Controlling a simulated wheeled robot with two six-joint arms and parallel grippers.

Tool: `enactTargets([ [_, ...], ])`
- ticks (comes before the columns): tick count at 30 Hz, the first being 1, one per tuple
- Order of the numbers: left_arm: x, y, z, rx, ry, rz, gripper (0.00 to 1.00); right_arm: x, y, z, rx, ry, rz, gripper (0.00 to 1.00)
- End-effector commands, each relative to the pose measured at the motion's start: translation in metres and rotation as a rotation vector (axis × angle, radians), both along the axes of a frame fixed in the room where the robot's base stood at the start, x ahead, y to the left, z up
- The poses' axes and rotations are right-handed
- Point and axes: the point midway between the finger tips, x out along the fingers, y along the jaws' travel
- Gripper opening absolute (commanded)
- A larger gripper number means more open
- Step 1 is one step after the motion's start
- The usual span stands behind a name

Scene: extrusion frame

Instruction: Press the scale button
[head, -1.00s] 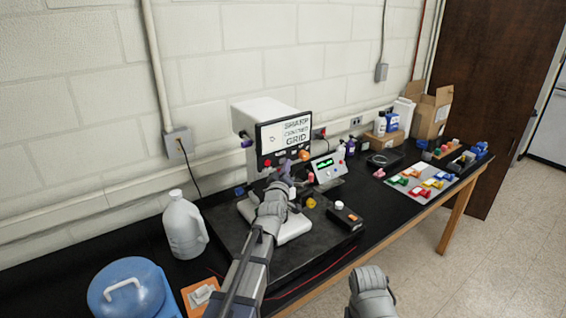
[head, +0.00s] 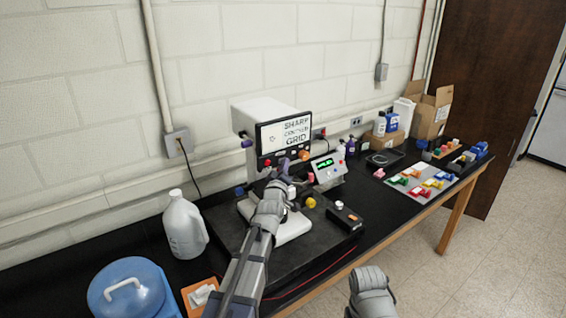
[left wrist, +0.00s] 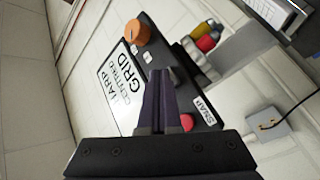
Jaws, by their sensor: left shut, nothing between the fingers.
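A monitor (head: 285,136) on a white microscope-like instrument shows the words SHARP, CENTRED and GRID. Its lower control strip shows in the left wrist view, with an orange knob (left wrist: 137,33), a red button (left wrist: 186,122), a SNAP label (left wrist: 203,107) and small pale squares. I cannot read a scale label, so I cannot tell which control is the scale button. My left gripper (head: 284,165) is in front of the strip's lower edge. In the left wrist view its dark fingers (left wrist: 158,76) are shut and empty, pointing at the strip between knob and red button, covering part of it.
A small box with a green display (head: 327,168) stands right of the instrument. A black box with a white button (head: 346,217) is at the mat's front. A white jug (head: 184,226) and a blue container (head: 131,290) stand left. Coloured pieces lie on a pale board (head: 397,187).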

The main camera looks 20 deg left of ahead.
Motion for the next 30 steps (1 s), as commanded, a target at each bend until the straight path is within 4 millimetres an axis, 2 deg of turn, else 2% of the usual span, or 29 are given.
enactTargets([
  [14, 0.001, 0.001, 0.000, -0.001, 0.000, 0.000, 0.00, 0.000, 0.000, 0.000, 0.000, 0.000, 0.000, 0.72],
  [22, -0.007, -0.009, 0.000, -0.002, -0.001, -0.001, 0.00, 0.000, 0.000, 0.000, 0.000, 0.000, 0.000, 0.72],
  [30, -0.009, -0.011, 0.000, 0.000, 0.000, 0.000, 0.00, 0.000, 0.000, 0.000, 0.000, 0.000, 0.000, 0.72],
])
